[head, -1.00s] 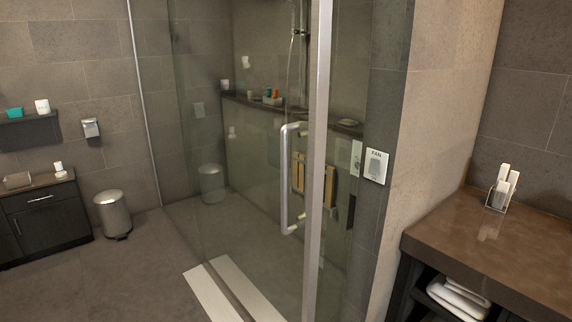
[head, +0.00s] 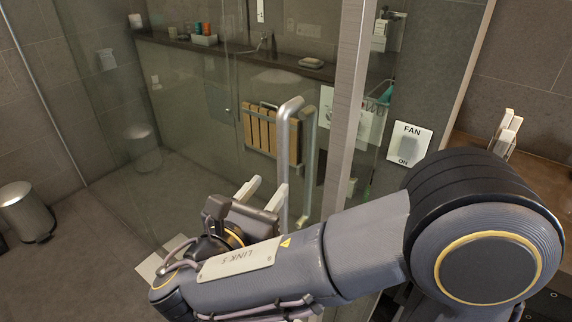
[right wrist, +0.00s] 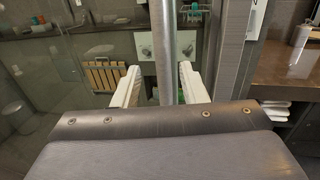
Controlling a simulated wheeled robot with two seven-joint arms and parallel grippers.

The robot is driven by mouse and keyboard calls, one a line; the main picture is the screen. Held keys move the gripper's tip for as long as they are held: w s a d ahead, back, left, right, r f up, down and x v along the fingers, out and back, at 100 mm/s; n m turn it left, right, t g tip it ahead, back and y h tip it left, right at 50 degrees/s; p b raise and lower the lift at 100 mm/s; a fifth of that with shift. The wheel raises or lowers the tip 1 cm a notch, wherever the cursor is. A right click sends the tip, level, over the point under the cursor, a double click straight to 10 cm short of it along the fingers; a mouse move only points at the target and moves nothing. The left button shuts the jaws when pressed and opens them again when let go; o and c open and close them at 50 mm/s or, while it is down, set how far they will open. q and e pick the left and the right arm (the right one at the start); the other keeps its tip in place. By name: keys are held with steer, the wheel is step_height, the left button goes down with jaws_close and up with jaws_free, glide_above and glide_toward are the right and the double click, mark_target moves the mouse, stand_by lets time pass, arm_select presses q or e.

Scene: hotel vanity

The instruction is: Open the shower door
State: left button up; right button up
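The glass shower door (head: 185,110) has an upright metal bar handle (head: 283,150) near the metal edge post (head: 347,100). The door looks shut. My right gripper (head: 262,188) is open beside the handle's lower half. In the right wrist view, the handle bar (right wrist: 162,40) runs upright between the two spread pale fingers of my right gripper (right wrist: 159,70). The fingers show gaps on both sides of the bar and do not grip it. The bar's lower part is hidden behind the gripper body. My left gripper is not in view.
A FAN switch (head: 407,143) is on the wall right of the post. A brown counter (right wrist: 283,75) stands at the right. A metal bin (head: 27,212) stands on the floor at the left. Behind the glass are a ledge (head: 225,52) and a wooden slatted item (head: 262,130).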

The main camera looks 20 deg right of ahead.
mark_target(280, 175)
steer(key=x, duration=0.6)
steer(key=shift+w+d+p, duration=0.1)
steer(key=shift+d+p, duration=0.25)
steer(key=shift+p, duration=0.05)
jaws_close()
